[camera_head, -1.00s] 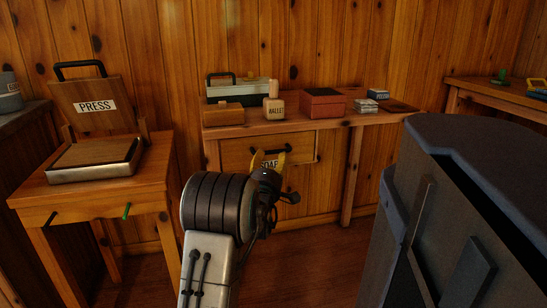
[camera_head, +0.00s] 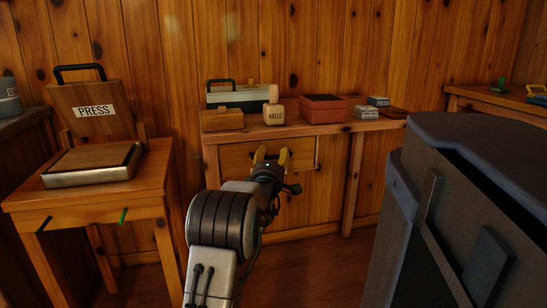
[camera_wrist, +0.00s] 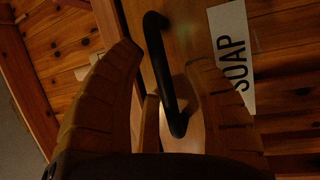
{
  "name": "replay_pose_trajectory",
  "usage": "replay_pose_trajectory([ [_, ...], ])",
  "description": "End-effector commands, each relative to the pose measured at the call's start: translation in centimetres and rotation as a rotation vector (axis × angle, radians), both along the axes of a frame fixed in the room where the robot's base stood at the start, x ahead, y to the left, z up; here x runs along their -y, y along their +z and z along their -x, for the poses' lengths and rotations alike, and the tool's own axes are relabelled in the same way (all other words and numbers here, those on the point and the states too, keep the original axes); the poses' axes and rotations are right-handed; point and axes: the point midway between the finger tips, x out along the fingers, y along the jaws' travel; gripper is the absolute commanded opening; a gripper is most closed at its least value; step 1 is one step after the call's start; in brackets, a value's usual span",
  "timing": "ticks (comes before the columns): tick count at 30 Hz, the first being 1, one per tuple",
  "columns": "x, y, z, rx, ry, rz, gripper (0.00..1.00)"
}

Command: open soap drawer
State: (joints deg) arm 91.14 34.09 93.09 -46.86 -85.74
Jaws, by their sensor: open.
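The soap drawer (camera_head: 237,157) is a wooden front under the back table's top, and it looks closed. Its white SOAP label (camera_wrist: 231,55) and black bar handle (camera_wrist: 160,75) show in the wrist view. My gripper (camera_head: 271,153) has yellow fingers and is at the drawer front in the head view. In the wrist view my gripper (camera_wrist: 165,75) is open, with one finger on each side of the handle. I cannot tell whether either finger touches it. In the head view my gripper hides most of the handle and label.
On the back table (camera_head: 345,127) stand a wooden box (camera_head: 222,119), a mallet (camera_head: 274,112), a red box (camera_head: 323,109) and small tins (camera_head: 378,101). A press (camera_head: 92,163) stands on the left table. The floor (camera_head: 320,265) before the drawer is open.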

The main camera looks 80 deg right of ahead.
Motion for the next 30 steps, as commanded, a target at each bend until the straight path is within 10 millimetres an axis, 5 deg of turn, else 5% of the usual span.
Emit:
replay_pose_trajectory([
  [3,-0.01,0.0,0.0,0.0,0.0,0.0,0.48],
  [19,-0.02,0.0,-0.01,0.0,0.0,0.0,0.01],
  [30,0.2,-0.04,-0.04,0.001,0.001,-0.001,0.0],
])
